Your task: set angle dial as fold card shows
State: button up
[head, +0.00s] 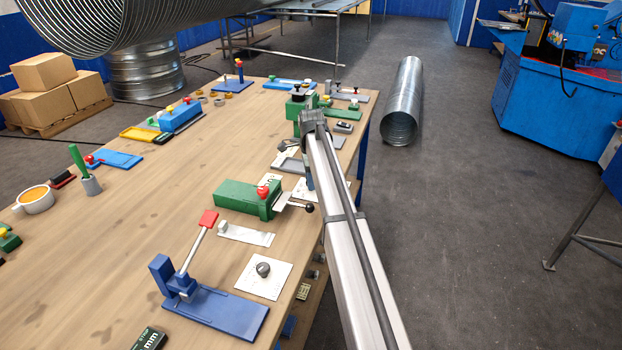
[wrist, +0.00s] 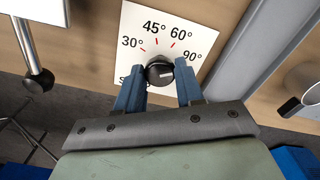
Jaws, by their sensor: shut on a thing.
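The angle dial is a white plate (wrist: 133,22) with a round black knob (wrist: 158,71) in the wrist view. It carries the marks 30°, 45°, 60° and 90°, with short red ticks; one more label at the lower left is mostly hidden. A white line on the knob points right, somewhat below the 90° label. My gripper (wrist: 159,88) has its two blue fingers on either side of the knob and is shut on it. In the head view my arm hides most of this dial. I cannot make out the fold card in either view.
In the head view, a green box (head: 240,197) with a black-balled lever stands nearby on the wooden table (head: 120,240). A blue lever stand (head: 215,310) and another knobbed plate (head: 263,285) lie nearer. In the wrist view a grey strip (wrist: 262,52) runs right of the dial.

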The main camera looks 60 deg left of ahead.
jog(key=shift+m, duration=0.5)
jog(key=o, duration=1)
jog(key=shift+o, duration=0.2)
notch_tip(320, 180, up, 14)
jog(key=shift+f, duration=0.1)
dwell(0.5)
